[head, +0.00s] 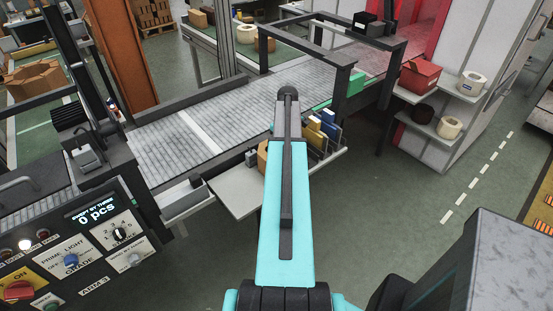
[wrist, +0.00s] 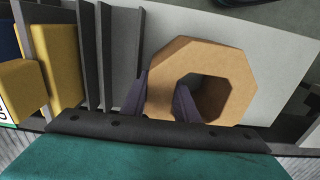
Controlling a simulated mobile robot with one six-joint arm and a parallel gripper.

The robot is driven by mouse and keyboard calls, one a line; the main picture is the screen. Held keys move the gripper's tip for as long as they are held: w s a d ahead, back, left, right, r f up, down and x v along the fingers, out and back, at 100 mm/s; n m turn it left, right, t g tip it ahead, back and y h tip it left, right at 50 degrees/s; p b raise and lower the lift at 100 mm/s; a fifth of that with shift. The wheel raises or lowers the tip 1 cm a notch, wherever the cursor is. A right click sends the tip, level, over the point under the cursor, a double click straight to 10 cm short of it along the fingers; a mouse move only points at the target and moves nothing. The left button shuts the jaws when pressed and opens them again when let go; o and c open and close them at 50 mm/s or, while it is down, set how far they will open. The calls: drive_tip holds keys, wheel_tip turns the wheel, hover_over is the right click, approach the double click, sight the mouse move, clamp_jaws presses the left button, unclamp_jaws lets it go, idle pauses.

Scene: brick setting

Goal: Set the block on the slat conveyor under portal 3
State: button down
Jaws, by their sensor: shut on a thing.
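The block is a tan eight-sided ring with a hole through it (wrist: 225,62). In the wrist view my gripper (wrist: 163,100) is shut on its left wall, with one finger in the hole and one outside. The block is over or on a pale shelf; I cannot tell if it touches. In the head view a tan piece (head: 262,158) shows left of my arm, which hides my gripper. The slat conveyor (head: 190,125) runs from the left toward the upper right. A dark portal frame (head: 305,52) spans its far part; I read no portal number.
Dark dividers (wrist: 107,55) and yellow pieces (wrist: 57,65) stand left of the block. The pale shelf (head: 238,192) lies along the conveyor's near side. A white side rack (head: 440,85) holds a red box (head: 420,76) and rolls. The near middle of the conveyor looks clear.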

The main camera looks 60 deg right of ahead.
drive_tip(key=shift+r, duration=0.2)
idle(0.4)
drive_tip(key=shift+r+b, duration=0.9)
drive_tip(key=shift+r, duration=0.5)
drive_tip(key=shift+s+a+r, duration=0.15)
drive_tip(key=s+a+r+b, duration=0.1)
drive_tip(key=s+a+b, duration=0.3)
drive_tip(key=s+a, duration=0.6)
drive_tip(key=shift+s+a+r+b, duration=0.15)
drive_tip(key=shift+s+r+b, duration=0.15)
drive_tip(key=shift+s, duration=0.55)
